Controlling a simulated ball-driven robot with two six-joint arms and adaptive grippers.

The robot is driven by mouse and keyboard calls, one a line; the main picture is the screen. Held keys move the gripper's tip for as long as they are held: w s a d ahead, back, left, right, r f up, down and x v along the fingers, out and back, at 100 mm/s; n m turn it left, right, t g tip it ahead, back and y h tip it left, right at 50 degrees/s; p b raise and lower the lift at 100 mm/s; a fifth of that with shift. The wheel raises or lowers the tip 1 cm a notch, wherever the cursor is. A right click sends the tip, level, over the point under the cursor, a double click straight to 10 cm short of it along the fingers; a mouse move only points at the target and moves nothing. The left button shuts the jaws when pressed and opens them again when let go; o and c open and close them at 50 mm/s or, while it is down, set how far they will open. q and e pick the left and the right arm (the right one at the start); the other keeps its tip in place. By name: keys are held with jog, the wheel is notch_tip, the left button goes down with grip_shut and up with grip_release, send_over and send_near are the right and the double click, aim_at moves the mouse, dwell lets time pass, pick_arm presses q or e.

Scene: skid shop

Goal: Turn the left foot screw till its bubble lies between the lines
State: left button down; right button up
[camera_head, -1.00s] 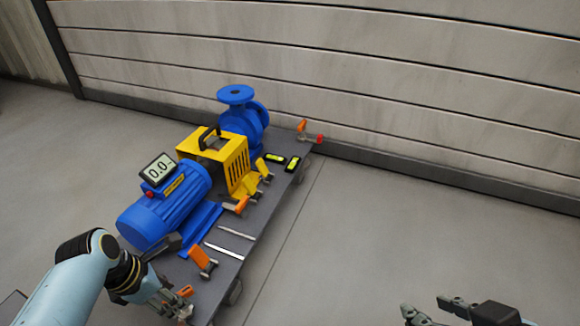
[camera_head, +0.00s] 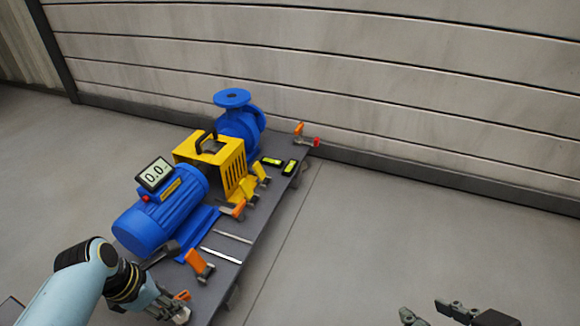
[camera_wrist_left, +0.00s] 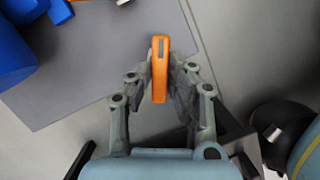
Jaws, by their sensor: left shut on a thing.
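The left foot screw has an orange handle (camera_head: 183,295) at the near corner of the dark skid plate (camera_head: 250,255). My left gripper (camera_head: 176,308) is at this handle; in the left wrist view the orange handle (camera_wrist_left: 160,72) stands between its two fingers, which are shut on it. Two small levels with yellow-green vials lie near the plate's far end, one crosswise (camera_head: 271,162) and one lengthwise (camera_head: 290,167). Their bubbles and lines are too small to read. My right gripper (camera_head: 428,308) is open and empty at the bottom edge, over the floor.
A blue motor (camera_head: 160,212) with a display reading 0.0 (camera_head: 155,174), a yellow guard (camera_head: 212,160) and a blue pump (camera_head: 240,125) stand on the plate. Other orange levers (camera_head: 199,263) line its edge. A red-ended part (camera_head: 316,142) is at the far corner. The floor at right is clear.

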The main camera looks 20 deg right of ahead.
pick_arm(q)
jog(key=shift+w+r+m, duration=0.1)
jog(key=shift+r+m, duration=0.05)
jog(key=shift+m, duration=0.45)
jog(key=shift+m+g+p, duration=0.3)
jog(key=shift+m+p, duration=0.1)
jog(key=shift+m, duration=0.1)
jog(key=shift+f+m, duration=0.2)
jog(key=shift+m, duration=0.1)
jog(key=shift+m+g, duration=0.4)
jog(key=shift+m, duration=0.5)
jog(key=shift+s+m, duration=0.3)
jog(key=shift+m, duration=0.1)
jog(key=c, duration=1.1)
grip_release()
jog(key=shift+c, duration=0.2)
jog(key=shift+w, duration=0.1)
